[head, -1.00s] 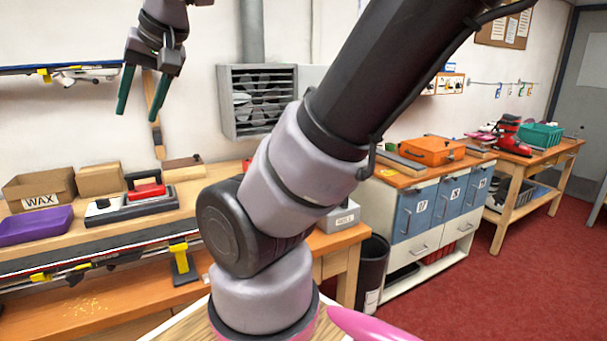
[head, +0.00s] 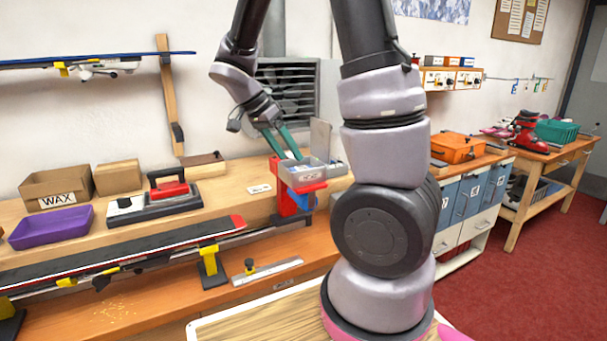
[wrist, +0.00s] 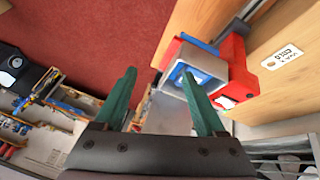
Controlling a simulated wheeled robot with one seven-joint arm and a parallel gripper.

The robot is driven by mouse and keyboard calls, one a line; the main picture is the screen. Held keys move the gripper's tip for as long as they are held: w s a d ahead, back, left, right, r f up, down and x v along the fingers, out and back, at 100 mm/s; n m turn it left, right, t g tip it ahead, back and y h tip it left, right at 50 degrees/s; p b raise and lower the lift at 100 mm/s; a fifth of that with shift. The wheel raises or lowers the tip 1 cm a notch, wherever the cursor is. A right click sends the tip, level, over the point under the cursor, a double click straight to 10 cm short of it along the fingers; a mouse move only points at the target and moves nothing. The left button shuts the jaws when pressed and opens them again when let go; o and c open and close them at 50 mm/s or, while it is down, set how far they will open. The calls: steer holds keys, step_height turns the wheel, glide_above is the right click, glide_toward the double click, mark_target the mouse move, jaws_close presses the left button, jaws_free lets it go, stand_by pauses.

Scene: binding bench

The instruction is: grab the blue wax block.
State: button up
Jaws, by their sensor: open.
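My gripper (head: 290,152) is open and empty, with its teal fingers pointing down over the right part of the bench. In the wrist view, the two spread fingers (wrist: 158,78) reach toward a red and blue fixture. The fixture's red body (head: 290,200) stands at the bench edge, just below the fingertips in the head view. A small blue piece (wrist: 178,74) shows inside a pale frame between and beyond the fingers. I cannot tell whether it is the blue wax block. No other wax block shows clearly; the inside of the WAX box (head: 57,200) is mostly hidden.
A wall fan (head: 290,88) is behind.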

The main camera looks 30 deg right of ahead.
mark_target(301, 168)
steer(key=w+f+m+t+h, duration=0.1)
steer(key=w+f+m+h, duration=0.25)
steer(key=w+h, duration=0.3)
steer(key=x, duration=0.6)
steer(key=f+x, duration=0.1)
steer(key=x, duration=0.3)
steer(key=shift+w+a+f, duration=0.1)
steer(key=shift+w+a, duration=0.1)
steer(key=shift+w, duration=0.05)
jaws_close()
